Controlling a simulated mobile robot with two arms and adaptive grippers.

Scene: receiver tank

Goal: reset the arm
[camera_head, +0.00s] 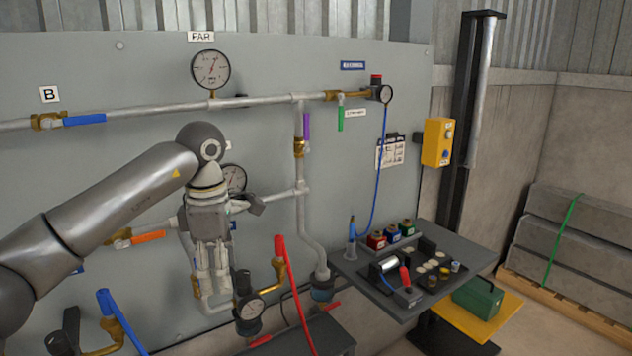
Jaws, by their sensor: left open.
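My left arm (118,203) reaches in from the left across the grey pipe panel (270,85). Its wrist bends down at the dark round joint. My left gripper (211,268) hangs with its fingers pointing down in front of the panel's lower pipes. It is open, and I see nothing held between its fingers. The gripper and wrist partly cover a lower gauge (234,178) and some pipework behind them. I cannot tell the exact gap between fingers and pipes. My right gripper is not in view.
A dark side table (370,292) with small parts stands right. A yellow control box (437,142) hangs beyond the panel edge.

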